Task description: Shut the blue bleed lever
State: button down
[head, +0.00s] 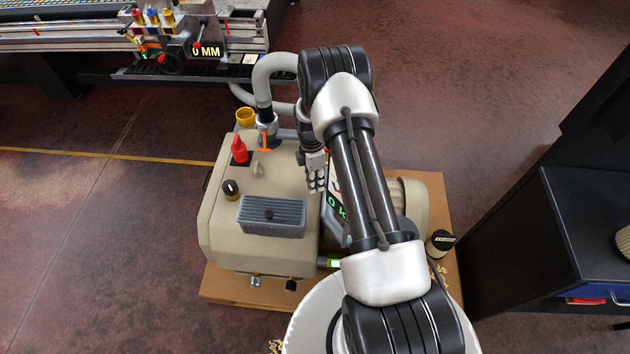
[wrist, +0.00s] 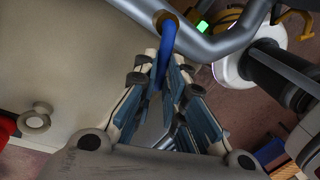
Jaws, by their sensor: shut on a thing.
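The blue bleed lever (wrist: 167,42) shows in the wrist view at the top middle. It rises from between my fingers to a brass-coloured fitting (wrist: 172,15) on a grey pipe (wrist: 215,42). My gripper (wrist: 165,64) is shut on the lever, with a finger on each side of it. In the head view my gripper (head: 315,175) is at the right side of the beige pump housing (head: 225,205), pointing down. The lever cannot be made out there; my gripper and arm cover that spot.
The housing's top carries a red switch (head: 240,150), a black knob (head: 231,188) and a grey vent (head: 271,215). An orange handle (head: 264,149) and a curved grey hose (head: 267,75) stand behind. A dark cabinet (head: 580,235) is at right. Open floor lies left.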

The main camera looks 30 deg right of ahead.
jog(key=s+n+p, duration=0.1)
jog(key=n, duration=0.2)
jog(key=s+n+h+p, duration=0.1)
jog(key=n, duration=0.3)
jog(key=s+n+p, duration=0.1)
jog(key=s+n, duration=0.1)
jog(key=n, duration=0.1)
jog(key=shift+s+d+r+t+h, duration=0.1)
jog(key=shift+d+t+h, duration=0.2)
jog(key=shift+h, duration=0.1)
jog(key=shift+s+d+n+p, duration=0.2)
jog(key=shift+n+p, duration=0.25)
jog(key=shift+n, duration=0.35)
jog(key=shift+s+d+n+p, duration=0.2)
jog(key=shift+n+p, duration=0.2)
jog(key=shift+n, duration=0.4)
jog(key=c, duration=1.7)
grip_release()
jog(key=shift+o, duration=0.2)
